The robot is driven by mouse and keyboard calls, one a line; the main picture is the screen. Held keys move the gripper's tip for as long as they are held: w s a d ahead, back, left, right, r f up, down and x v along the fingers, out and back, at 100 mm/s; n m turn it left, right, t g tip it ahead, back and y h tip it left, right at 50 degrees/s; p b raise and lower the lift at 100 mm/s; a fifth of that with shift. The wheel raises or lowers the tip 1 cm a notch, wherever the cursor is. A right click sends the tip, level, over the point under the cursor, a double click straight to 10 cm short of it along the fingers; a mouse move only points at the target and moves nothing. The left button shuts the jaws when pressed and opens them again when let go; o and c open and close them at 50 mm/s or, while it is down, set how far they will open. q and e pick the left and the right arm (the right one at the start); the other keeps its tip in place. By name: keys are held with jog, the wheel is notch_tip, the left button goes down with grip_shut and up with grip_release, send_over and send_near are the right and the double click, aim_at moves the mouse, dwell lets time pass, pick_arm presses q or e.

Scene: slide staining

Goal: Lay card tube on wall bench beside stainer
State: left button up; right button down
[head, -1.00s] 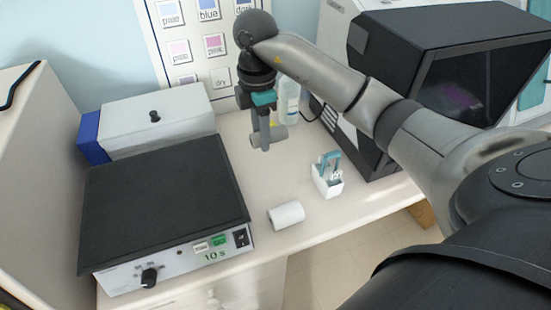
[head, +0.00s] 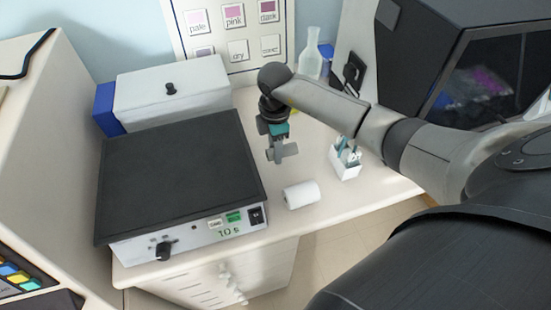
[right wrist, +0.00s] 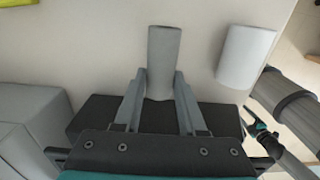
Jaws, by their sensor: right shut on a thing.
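My right gripper (head: 276,151) is shut on a grey card tube (head: 287,153), behind the white roll in the head view. In the right wrist view the tube (right wrist: 163,60) sits between the two fingers (right wrist: 160,105) and sticks out past them over the pale bench top. I cannot tell whether the tube touches the bench (head: 228,260). A black-topped unit marked 10 s (head: 180,180) stands left of the gripper. No label reading stainer is legible.
A white roll (head: 301,194) lies on the bench close to the held tube, also in the right wrist view (right wrist: 246,56). A white holder with teal items (head: 346,160) stands to its right. A grey box (head: 172,95), a clear bottle (head: 311,58) and a dark machine (head: 470,60) stand around.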

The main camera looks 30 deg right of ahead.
aim_at(275, 167)
jog(key=shift+f, duration=2.2)
jog(key=shift+b, duration=0.3)
jog(key=shift+c, duration=2.4)
grip_release()
jog(key=shift+f, duration=0.1)
notch_tip(275, 167, up, 12)
jog(key=shift+r+p, duration=0.2)
jog(key=shift+p, duration=0.15)
